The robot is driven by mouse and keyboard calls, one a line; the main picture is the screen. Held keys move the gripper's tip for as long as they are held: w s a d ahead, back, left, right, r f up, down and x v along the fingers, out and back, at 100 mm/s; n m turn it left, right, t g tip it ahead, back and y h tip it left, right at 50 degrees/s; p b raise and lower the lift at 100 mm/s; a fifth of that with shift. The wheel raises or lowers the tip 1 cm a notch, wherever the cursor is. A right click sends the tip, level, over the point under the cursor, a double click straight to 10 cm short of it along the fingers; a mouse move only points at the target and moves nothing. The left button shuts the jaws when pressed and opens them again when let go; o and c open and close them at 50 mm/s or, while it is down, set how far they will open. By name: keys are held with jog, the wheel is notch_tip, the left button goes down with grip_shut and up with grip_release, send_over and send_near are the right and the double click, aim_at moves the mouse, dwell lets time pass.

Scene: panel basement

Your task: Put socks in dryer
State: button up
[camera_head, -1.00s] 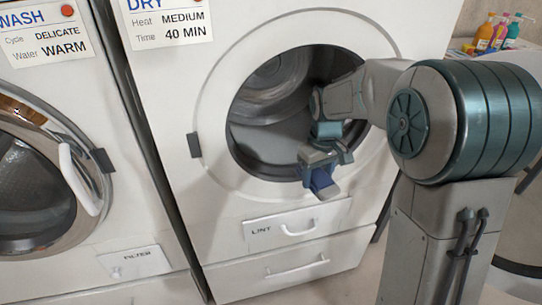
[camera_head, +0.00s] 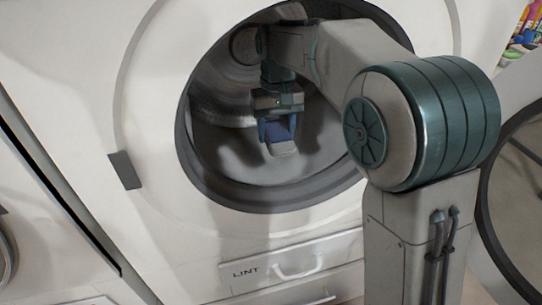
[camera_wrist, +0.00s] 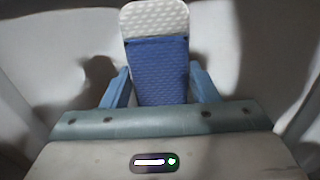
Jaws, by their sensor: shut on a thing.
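My gripper (camera_head: 276,128) is inside the round opening of the dryer (camera_head: 140,225). It is shut on a sock (camera_head: 283,148), which is blue with a pale, textured end. In the wrist view, the sock (camera_wrist: 157,70) lies between the two blue fingers of my gripper (camera_wrist: 158,88), its pale end pointing away from me. The sock is held in front of the light drum interior; I cannot tell whether it touches the drum. The dryer's door (camera_head: 515,190) stands open at the right. My arm hides part of the opening's right side.
The dark rim (camera_head: 262,206) of the opening surrounds my arm. A lint drawer (camera_head: 290,262) is below it. Another machine (camera_head: 40,230) stands close on the left. Colourful bottles (camera_head: 525,28) are at the upper right.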

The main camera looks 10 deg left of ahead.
jog(key=b, duration=0.3)
send_over(273, 171)
notch_tip(273, 171, down, 6)
jog(key=shift+a+r, duration=0.1)
jog(key=shift+f+b, duration=0.7)
jog(key=shift+f, duration=1.25)
jog(key=shift+f, duration=0.1)
jog(key=shift+f, duration=0.1)
jog(key=o, duration=1)
jog(key=shift+r+p, duration=1.85)
jog(key=shift+r, duration=2.1)
